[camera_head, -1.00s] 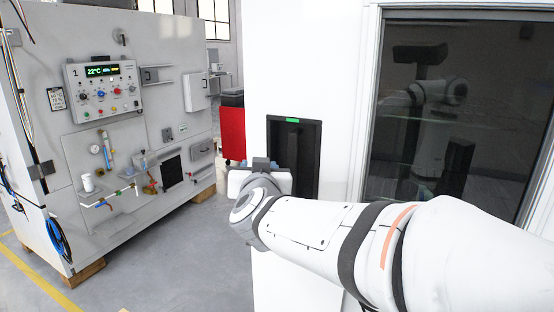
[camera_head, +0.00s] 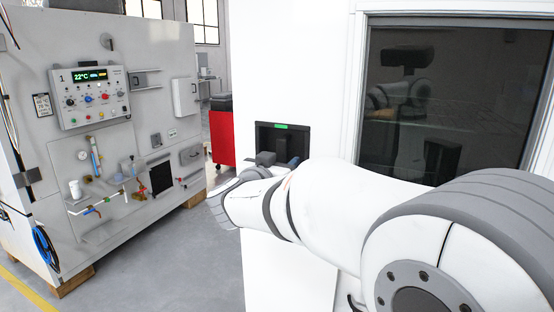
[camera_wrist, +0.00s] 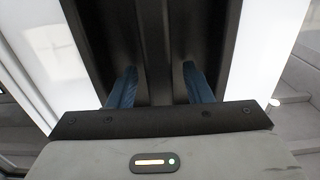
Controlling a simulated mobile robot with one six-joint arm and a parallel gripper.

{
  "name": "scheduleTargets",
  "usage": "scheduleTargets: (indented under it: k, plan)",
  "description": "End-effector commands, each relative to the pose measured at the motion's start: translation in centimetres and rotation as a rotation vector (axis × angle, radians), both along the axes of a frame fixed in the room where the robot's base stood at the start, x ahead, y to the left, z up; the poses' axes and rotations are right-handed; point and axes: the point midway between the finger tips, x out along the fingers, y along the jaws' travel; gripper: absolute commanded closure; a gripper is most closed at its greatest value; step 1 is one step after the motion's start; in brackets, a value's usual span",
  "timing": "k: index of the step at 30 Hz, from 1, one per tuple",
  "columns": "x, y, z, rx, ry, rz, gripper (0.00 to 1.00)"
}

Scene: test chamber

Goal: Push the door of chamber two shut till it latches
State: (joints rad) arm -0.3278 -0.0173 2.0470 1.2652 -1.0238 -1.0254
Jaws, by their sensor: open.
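The chamber door is a white panel (camera_head: 290,60) in the middle of the head view. A black recessed handle plate (camera_head: 265,133) with a lit green strip (camera_head: 281,126) is set in it. My gripper (camera_head: 280,164) is at the lower part of this recess, and my arm hides much of it. In the wrist view my gripper (camera_wrist: 160,72) has two blue fingers standing apart. A dark vertical bar (camera_wrist: 153,45) in the black recess shows between them; I cannot tell whether they touch it. Whether the door is latched does not show.
A dark window (camera_head: 450,80) in a white frame is at the right, close beside my arm. A grey panel (camera_head: 135,55) marked 1, with a display and knobs, stands at the left. A red cabinet (camera_head: 221,140) stands behind. Grey floor (camera_head: 180,260) is clear between.

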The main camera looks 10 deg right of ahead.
Motion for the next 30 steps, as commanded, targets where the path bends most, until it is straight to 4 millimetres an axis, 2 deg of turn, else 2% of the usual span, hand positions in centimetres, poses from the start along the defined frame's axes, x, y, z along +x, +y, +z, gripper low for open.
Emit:
scheduleTargets:
  k: [11, 27, 30]
  plan:
    - [0.52, -0.45, -0.04, -0.001, 0.001, 0.0, 0.55]
    - [0.5, -0.5, -0.03, 0.0, 0.0, -0.002, 1.0]
    - [0.51, -0.51, -0.03, 0.0, 0.0, -0.002, 1.0]
